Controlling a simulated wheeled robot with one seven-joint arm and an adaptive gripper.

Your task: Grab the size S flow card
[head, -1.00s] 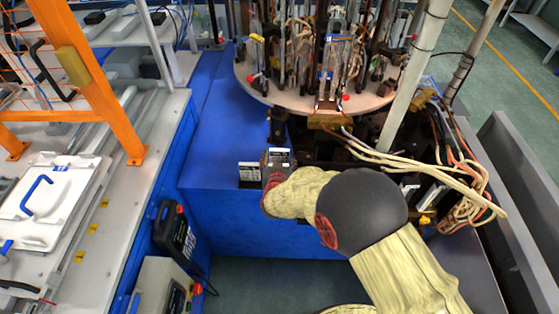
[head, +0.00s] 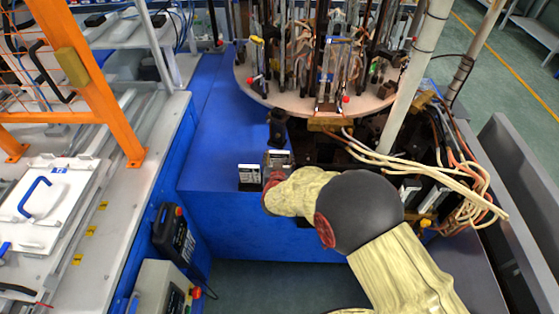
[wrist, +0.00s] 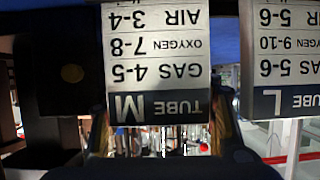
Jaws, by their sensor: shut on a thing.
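A white card with a dark band reading "TUBE M" (wrist: 155,60) hangs upside down in the middle of the wrist view. My gripper (wrist: 158,128) has a finger at each side of this card and is shut on it. A second card, reading "TUBE L" (wrist: 283,60), is beside it on the right, apart from the fingers. No card marked S is legible. In the head view, my gripper (head: 276,171) is at a small white card (head: 279,155) on the blue surface. Another white card (head: 249,174) stands just left of it. Their print is too small to read there.
A round turntable (head: 280,98) with glass tubes and burners stands behind the cards. Loose cream hoses (head: 430,175) and a pale post (head: 415,80) are on the right. The blue surface (head: 215,145) left of the cards is clear. An orange frame (head: 100,90) stands farther left.

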